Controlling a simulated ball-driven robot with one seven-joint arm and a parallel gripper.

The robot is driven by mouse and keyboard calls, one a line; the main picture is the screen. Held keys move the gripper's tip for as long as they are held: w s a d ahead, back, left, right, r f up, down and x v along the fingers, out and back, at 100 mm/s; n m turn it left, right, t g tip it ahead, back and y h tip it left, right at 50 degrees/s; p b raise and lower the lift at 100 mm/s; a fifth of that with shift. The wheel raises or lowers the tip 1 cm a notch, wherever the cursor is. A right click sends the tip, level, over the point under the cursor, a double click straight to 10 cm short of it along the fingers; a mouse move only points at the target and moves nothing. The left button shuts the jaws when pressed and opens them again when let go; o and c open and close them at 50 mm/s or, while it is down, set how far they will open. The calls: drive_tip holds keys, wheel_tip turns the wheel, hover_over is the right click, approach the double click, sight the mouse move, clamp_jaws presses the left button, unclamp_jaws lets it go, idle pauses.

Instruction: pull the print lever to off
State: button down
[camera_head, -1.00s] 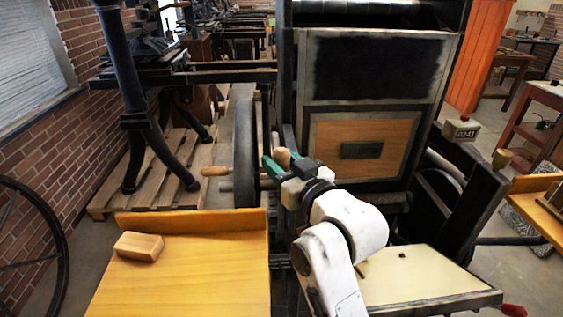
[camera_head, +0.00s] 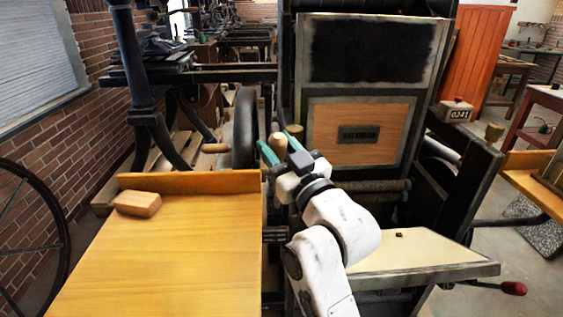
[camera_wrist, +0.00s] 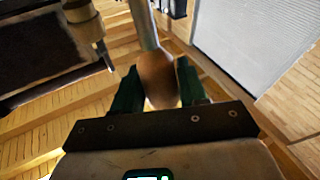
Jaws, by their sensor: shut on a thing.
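My gripper (camera_head: 280,146) reaches to the left side of the black press, with its green fingers raised. In the wrist view, the fingers (camera_wrist: 160,92) are closed on both sides of a brown wooden knob (camera_wrist: 157,80) at the end of a metal rod (camera_wrist: 143,25). I take this to be the handle of the print lever. In the head view, a wooden knob (camera_head: 278,142) shows between the fingers. The lower part of the lever is hidden behind my gripper and arm.
A yellow wooden table (camera_head: 180,250) with a wooden block (camera_head: 137,203) stands at the left. A crank handle (camera_head: 215,148) sticks out by the flywheel (camera_head: 245,125). A cream board (camera_head: 410,252) lies right of my arm. A counter (camera_head: 457,110) reads 0241.

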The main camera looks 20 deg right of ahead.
drive_tip(key=s+a+f+n+t+y+b, duration=0.3)
drive_tip(key=s+f+b, duration=0.3)
drive_tip(key=b, duration=0.9)
drive_tip(key=s+n, duration=0.1)
drive_tip(key=s, duration=0.2)
drive_tip(key=shift+f+t+y, duration=0.3)
drive_tip(key=shift+y, duration=0.1)
drive_tip(key=shift+s+b, duration=0.15)
drive_tip(key=shift+b, duration=0.15)
drive_tip(key=c, duration=0.7)
unclamp_jaws()
drive_tip(key=shift+c, duration=0.2)
drive_tip(key=b+v, duration=0.1)
drive_tip(key=v, duration=0.9)
drive_tip(key=shift+s+f, duration=0.25)
drive_tip(key=shift+s, duration=0.05)
